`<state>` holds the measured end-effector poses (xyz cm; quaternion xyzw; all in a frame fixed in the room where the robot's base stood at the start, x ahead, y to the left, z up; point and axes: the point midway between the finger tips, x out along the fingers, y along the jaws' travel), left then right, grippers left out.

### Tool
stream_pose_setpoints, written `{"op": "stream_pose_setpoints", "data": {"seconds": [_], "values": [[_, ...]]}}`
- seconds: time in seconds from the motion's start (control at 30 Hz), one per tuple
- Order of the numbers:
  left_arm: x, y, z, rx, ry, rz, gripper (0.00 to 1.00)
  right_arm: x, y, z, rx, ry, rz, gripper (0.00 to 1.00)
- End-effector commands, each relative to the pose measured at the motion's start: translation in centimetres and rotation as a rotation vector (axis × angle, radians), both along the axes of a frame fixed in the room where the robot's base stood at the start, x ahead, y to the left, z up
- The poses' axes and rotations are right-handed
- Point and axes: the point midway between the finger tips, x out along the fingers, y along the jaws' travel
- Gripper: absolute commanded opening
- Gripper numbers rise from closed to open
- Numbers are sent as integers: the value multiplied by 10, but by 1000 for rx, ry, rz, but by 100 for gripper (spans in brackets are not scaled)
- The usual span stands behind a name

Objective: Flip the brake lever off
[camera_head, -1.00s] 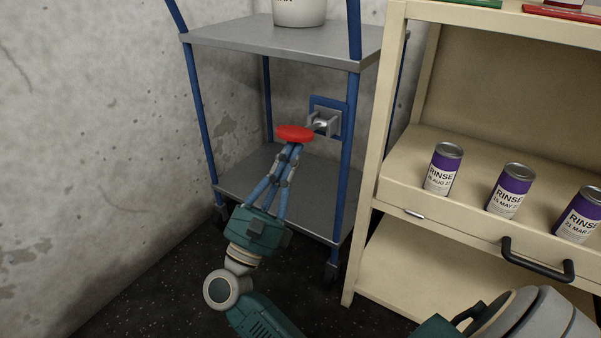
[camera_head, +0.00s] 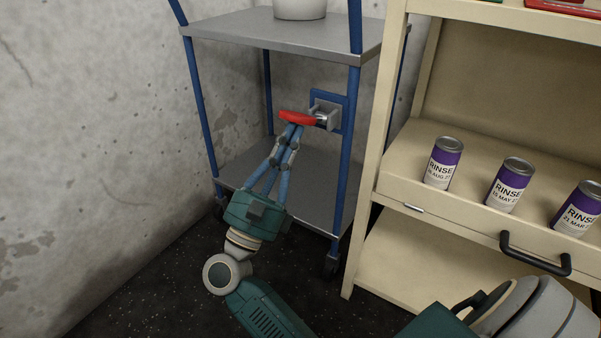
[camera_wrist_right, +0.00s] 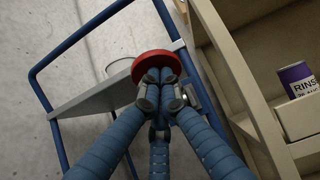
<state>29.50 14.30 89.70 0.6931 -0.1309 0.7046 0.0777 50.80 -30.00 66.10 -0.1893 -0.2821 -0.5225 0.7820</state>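The red brake lever (camera_head: 296,117) sticks out from a grey bracket (camera_head: 327,113) on a blue plate on the cart's near right post. It is tilted, its left end higher than its right. My right gripper (camera_head: 292,130) reaches up from below, its fingers drawn together with the tips against the lever's underside. In the right wrist view the red lever (camera_wrist_right: 156,64) lies just beyond the bunched fingertips (camera_wrist_right: 160,84), which do not visibly wrap around it. My left gripper is not in view.
The blue-framed cart has a grey top shelf (camera_head: 240,35) with a white container (camera_head: 299,8) on it, and a lower shelf (camera_head: 318,205). A beige shelf unit (camera_head: 395,185) with purple RINSE cans (camera_head: 442,163) stands close on the right. A concrete wall (camera_head: 100,130) is on the left.

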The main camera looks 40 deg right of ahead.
Motion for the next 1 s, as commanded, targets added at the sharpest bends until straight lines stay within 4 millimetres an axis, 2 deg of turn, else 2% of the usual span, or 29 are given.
{"op": "stream_pose_setpoints", "data": {"seconds": [0.13,0.5,1.0], "values": [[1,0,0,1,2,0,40,-3,8,-6,-1,1,2,0],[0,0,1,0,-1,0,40,-19,48,-44,0,2,2,0],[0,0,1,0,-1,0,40,-22,54,-48,0,0,0,0]]}}
